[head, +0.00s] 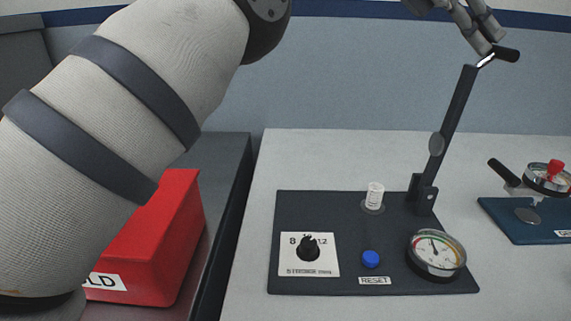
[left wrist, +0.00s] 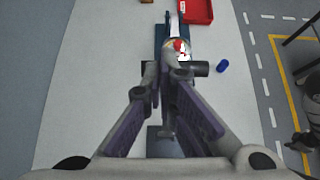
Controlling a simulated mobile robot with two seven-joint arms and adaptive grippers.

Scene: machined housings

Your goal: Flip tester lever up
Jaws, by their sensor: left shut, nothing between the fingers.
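The tester is a dark plate (head: 320,278) on the pale bench in the head view. Its lever (head: 455,118) stands raised from a bracket at the back right, leaning to the right. A black crossbar handle (head: 506,54) is at the lever's top. My left gripper (head: 484,46) is shut and empty, its fingertips right beside the handle; I cannot tell whether they touch. In the left wrist view the gripper (left wrist: 166,80) overlaps the handle (left wrist: 195,68) and partly hides it.
The plate carries a black knob (head: 307,251), blue reset button (head: 371,259), gauge (head: 436,254) and white cylinder (head: 375,194). A blue-based gauge fixture (head: 520,226) stands to the right. A red bin (head: 165,245) is at left. The left wrist view shows a red tray (left wrist: 197,12) and blue cylinder (left wrist: 222,66).

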